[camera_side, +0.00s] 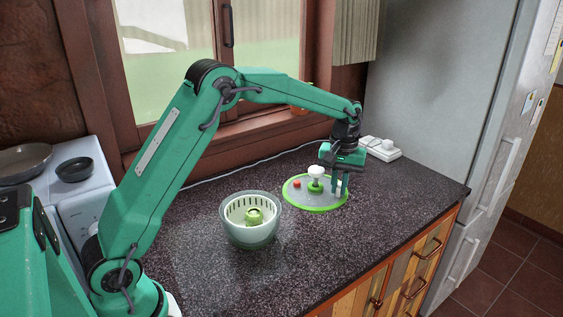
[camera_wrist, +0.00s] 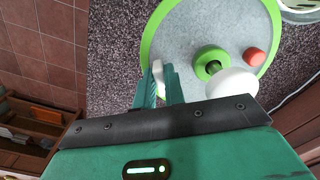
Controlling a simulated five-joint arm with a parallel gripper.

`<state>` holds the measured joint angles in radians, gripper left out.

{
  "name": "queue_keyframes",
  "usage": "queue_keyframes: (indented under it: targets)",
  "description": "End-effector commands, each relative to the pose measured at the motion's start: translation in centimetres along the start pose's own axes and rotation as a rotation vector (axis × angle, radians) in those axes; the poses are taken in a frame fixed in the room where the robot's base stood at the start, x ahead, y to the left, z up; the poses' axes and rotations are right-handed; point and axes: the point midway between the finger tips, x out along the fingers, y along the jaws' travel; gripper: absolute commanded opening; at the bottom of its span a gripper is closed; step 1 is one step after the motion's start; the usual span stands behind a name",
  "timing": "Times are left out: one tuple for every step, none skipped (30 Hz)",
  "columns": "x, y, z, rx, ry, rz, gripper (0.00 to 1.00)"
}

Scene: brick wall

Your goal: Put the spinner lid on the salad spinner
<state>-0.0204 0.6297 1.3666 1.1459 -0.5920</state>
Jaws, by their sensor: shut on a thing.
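The spinner lid (camera_side: 302,198) is a grey translucent disc with a green rim, lying flat at the counter's right part, on or just above the counter. It carries a white knob (camera_side: 317,172) on a green hub and a red button (camera_side: 297,184). My gripper (camera_side: 339,186) points down at the lid's right edge, its fingers shut on a small white piece there. In the wrist view, my gripper (camera_wrist: 160,78) closes on that piece inside the lid's (camera_wrist: 190,30) green rim. The salad spinner (camera_side: 250,234), a clear bowl with a white basket and green centre, stands open to the left.
The dark speckled counter (camera_side: 290,265) is clear in front of the bowl and lid. A white socket block (camera_side: 380,148) with a cable lies behind my gripper. The fridge (camera_side: 440,100) stands at the right, the stove (camera_side: 75,190) with pans at the left.

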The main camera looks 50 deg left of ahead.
Motion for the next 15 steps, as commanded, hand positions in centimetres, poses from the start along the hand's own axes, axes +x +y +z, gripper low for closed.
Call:
queue_keyframes:
  targets:
    - [-0.3, -0.4, 0.1, -0.001, 0.001, 0.000, 0.00]
    - [-0.4, -0.6, 0.2, -0.001, 0.001, 0.001, 0.00]
    - [-0.6, -1.0, 0.3, -0.002, 0.002, 0.001, 0.00]
    - [-0.8, -1.4, 0.5, -0.003, 0.001, 0.001, 0.00]
    - [-1.0, -1.8, 0.6, -0.003, 0.002, 0.001, 0.00]
    - [-1.2, -2.3, 0.8, -0.004, 0.002, 0.001, 0.00]
    - [-1.5, -2.8, 1.0, -0.003, 0.002, 0.002, 0.00]
    - [-1.7, -3.2, 1.3, -0.003, 0.002, 0.002, 0.00]
    - [-2.0, -3.9, 1.6, -0.003, 0.003, 0.002, 0.00]
    - [-2.2, -4.5, 1.9, -0.004, 0.003, 0.002, 0.00]
    - [-2.4, -5.0, 2.2, -0.004, 0.002, 0.001, 0.00]
    - [-2.7, -5.8, 2.6, -0.003, 0.002, 0.001, 0.00]
    - [-2.9, -6.3, 2.9, -0.003, 0.002, 0.001, 0.00]
    - [-3.1, -6.9, 3.2, -0.004, 0.002, 0.001, 0.00]
    - [-3.3, -7.7, 3.7, -0.004, 0.001, 0.001, 0.00]
